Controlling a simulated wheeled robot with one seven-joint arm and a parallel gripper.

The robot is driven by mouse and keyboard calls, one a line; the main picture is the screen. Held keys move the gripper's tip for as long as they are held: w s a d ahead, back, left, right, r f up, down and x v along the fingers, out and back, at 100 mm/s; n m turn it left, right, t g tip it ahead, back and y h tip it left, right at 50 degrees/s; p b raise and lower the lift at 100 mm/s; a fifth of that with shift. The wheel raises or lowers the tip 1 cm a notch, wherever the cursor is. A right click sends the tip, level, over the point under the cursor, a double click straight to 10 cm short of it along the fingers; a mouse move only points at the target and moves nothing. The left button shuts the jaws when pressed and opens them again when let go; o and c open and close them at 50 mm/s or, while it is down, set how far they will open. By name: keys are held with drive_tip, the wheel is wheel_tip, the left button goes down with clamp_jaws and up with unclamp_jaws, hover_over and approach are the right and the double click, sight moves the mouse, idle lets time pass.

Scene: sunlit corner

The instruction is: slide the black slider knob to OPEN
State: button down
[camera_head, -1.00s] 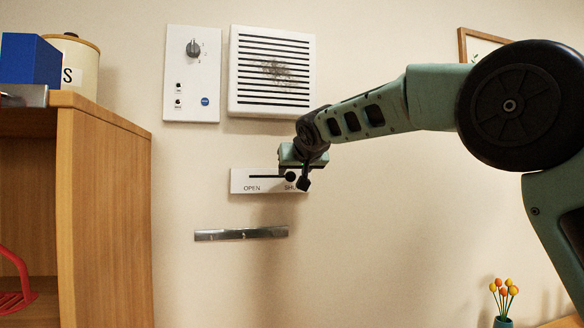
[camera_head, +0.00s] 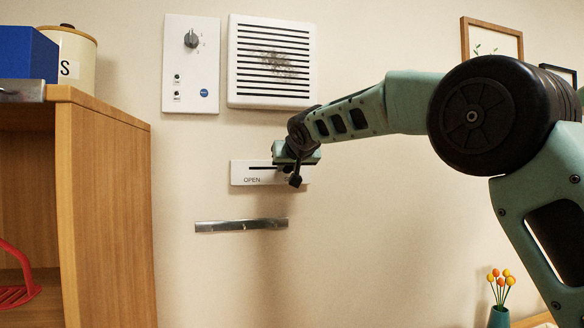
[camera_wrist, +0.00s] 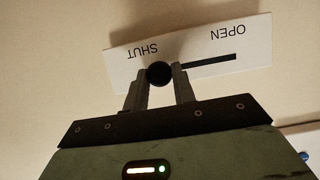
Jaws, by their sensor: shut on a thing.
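The black slider knob (camera_wrist: 159,74) sits in its slot near the SHUT end, between my two fingertips in the wrist view. The white slider plate (camera_head: 240,172) is on the wall, with OPEN at its left in the head view. In the wrist view the plate (camera_wrist: 255,53) appears upside down, with the empty dark slot running towards OPEN. My gripper (camera_wrist: 160,70) is shut on the knob. In the head view my gripper (camera_head: 288,168) covers the knob and most of the word SHUT.
A white panel with a rotary dial (camera_head: 191,39) and a vent grille (camera_head: 273,62) are above the plate. A metal strip (camera_head: 241,225) is on the wall below. A wooden shelf unit (camera_head: 105,210) stands left. The wall left of the plate is clear.

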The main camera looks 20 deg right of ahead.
drive_tip(key=a+b, duration=0.1)
drive_tip(key=a, duration=0.7)
drive_tip(key=shift+a, duration=0.25)
drive_tip(key=c, duration=1.1)
unclamp_jaws()
drive_tip(key=shift+a, duration=0.15)
drive_tip(key=shift+c, duration=0.2)
drive_tip(key=b+v, duration=0.6)
drive_tip(key=v, duration=1.1)
drive_tip(key=shift+s, duration=0.25)
